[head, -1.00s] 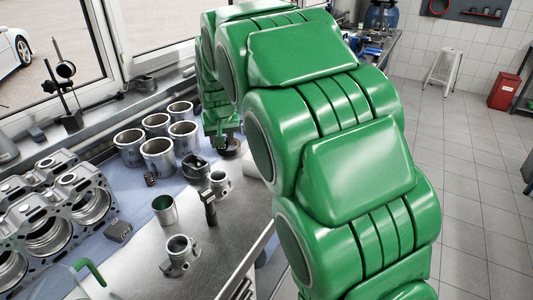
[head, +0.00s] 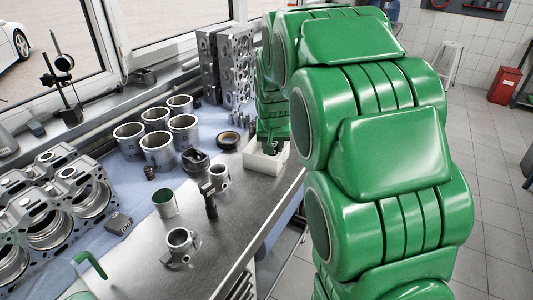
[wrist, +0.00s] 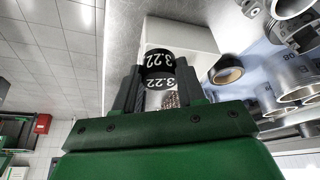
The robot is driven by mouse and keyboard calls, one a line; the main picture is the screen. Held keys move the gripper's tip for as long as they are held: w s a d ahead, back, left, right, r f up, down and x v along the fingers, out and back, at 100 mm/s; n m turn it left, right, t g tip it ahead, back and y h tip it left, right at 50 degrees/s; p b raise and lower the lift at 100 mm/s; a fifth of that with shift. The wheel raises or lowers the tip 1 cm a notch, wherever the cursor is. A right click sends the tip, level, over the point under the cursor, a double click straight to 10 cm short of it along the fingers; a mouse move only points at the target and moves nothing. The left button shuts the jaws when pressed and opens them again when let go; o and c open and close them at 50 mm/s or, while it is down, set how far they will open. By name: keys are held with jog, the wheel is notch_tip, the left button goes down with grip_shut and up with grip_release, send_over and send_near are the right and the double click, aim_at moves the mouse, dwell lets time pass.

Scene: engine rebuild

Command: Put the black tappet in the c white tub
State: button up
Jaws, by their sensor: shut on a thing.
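My gripper (wrist: 158,92) is shut on the black tappet (wrist: 159,60), a short dark cylinder marked "3.22" in white. The tappet sits between the two dark fingers in the wrist view. A white tub (wrist: 205,38) shows behind and beyond the tappet there. In the head view my gripper (head: 273,138) is at the white tub (head: 262,163), near the bench's right edge. I cannot tell the exact height of the tappet over the tub, and no letter on the tub is readable.
A dark ring (head: 228,140) lies just left of the tub. Tall cylinder heads (head: 236,65) stand behind. The steel bench front (head: 235,240) has some free room.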

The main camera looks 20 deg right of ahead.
jog(key=shift+w+d+f, duration=0.15)
jog(key=shift+w+f, duration=1.2)
jog(key=shift+w, duration=0.35)
jog(key=shift+w+d+f, duration=0.15)
jog(key=shift+w+f, duration=1.15)
jog(key=shift+w, duration=0.35)
jog(key=shift+w+d+f, duration=0.15)
jog(key=shift+w+f, duration=1.2)
jog(key=shift+w, duration=0.35)
jog(key=shift+f, duration=1.6)
jog(key=shift+f, duration=0.1)
jog(key=o, duration=1.1)
jog(key=shift+c, duration=0.2)
